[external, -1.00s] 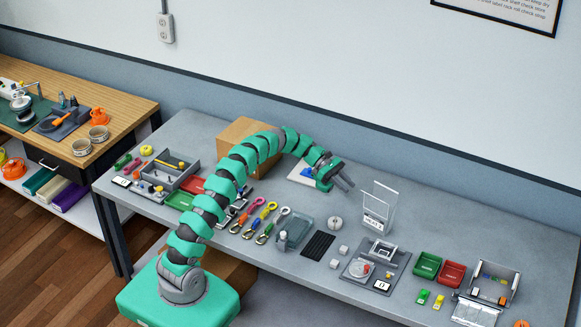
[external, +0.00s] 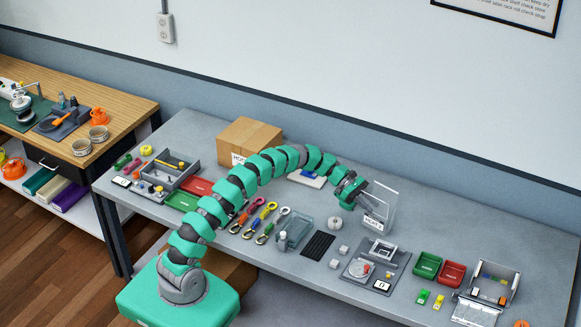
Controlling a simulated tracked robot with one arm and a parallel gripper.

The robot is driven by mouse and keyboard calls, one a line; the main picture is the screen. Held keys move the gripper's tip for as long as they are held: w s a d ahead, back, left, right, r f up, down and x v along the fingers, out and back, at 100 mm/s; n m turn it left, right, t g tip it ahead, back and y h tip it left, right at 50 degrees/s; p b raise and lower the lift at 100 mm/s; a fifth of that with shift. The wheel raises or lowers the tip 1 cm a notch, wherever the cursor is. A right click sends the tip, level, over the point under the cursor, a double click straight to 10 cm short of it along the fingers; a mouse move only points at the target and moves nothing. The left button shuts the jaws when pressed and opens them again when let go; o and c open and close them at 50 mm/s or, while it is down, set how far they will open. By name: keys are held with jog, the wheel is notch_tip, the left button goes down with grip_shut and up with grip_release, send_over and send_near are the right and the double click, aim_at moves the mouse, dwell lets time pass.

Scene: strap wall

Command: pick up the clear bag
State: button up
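A clear, flat, see-through piece (external: 386,195) stands upright on the grey bench, right of centre, with a white printed label at its lower front; it looks like the clear bag. My gripper (external: 359,196) is at its left side, pointing down and right. It overlaps the left part of the clear piece in the picture, and I cannot tell whether they touch. The fingers are small and partly hidden, so their opening is unclear.
A cardboard box (external: 250,135) stands at the back. A grey fixture (external: 370,268), a green bin (external: 427,264) and a red bin (external: 452,273) lie to the right.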

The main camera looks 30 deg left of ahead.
jog(key=shift+x, duration=0.95)
grip_shut()
jog(key=shift+r, duration=0.15)
